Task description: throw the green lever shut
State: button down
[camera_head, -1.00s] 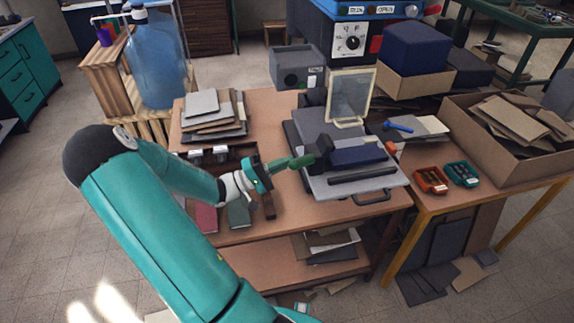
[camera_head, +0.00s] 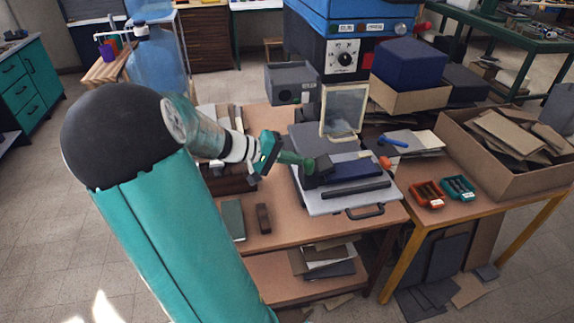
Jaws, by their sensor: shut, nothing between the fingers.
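The green lever (camera_head: 297,160) sticks out to the left from a dark block on the left side of the grey flat machine (camera_head: 322,205). It slopes slightly up toward its free end. My gripper (camera_head: 277,153) is shut with nothing between its fingers. It is at the lever's free end and overlaps it in the picture; I cannot tell whether they touch. The fingertips are small and partly hidden by the gripper body. A blue pad (camera_head: 355,170) lies on the machine, and a pale framed panel (camera_head: 343,108) stands upright behind it.
A grey box (camera_head: 291,83) stands behind the machine. A red tray (camera_head: 427,194), a teal tray (camera_head: 458,190) and a large carton (camera_head: 492,158) are to the right. A green book (camera_head: 232,219) and a brown block (camera_head: 263,218) lie at the front left.

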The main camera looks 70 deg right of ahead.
jog(key=shift+s+d+r+t+y, duration=0.2)
jog(key=shift+s+t+y, duration=0.15)
jog(key=shift+t, duration=0.15)
jog(key=shift+w, duration=0.1)
jog(key=shift+r, duration=0.85)
